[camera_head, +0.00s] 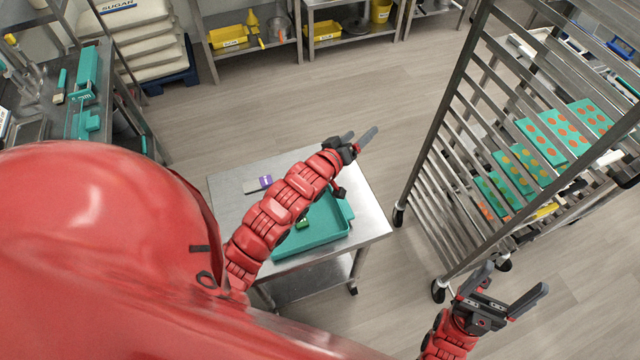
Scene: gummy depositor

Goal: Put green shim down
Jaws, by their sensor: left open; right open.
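A small green piece (302,224), which looks like the green shim, lies in the teal tray (330,240) on the steel table (372,222). My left arm crosses over the table and hides part of the tray. My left gripper (362,135) is open and empty above the table's far right side, beyond the tray and apart from the green piece. My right gripper (515,278) is open and empty at the lower right, near the foot of the rack and away from the table.
A purple-and-grey item (265,182) lies on the table's left part. A tall steel rack (452,110) with teal trays of orange dots (545,137) stands at the right. A bench with teal items (88,75) is at the left. The floor between table and back shelves is clear.

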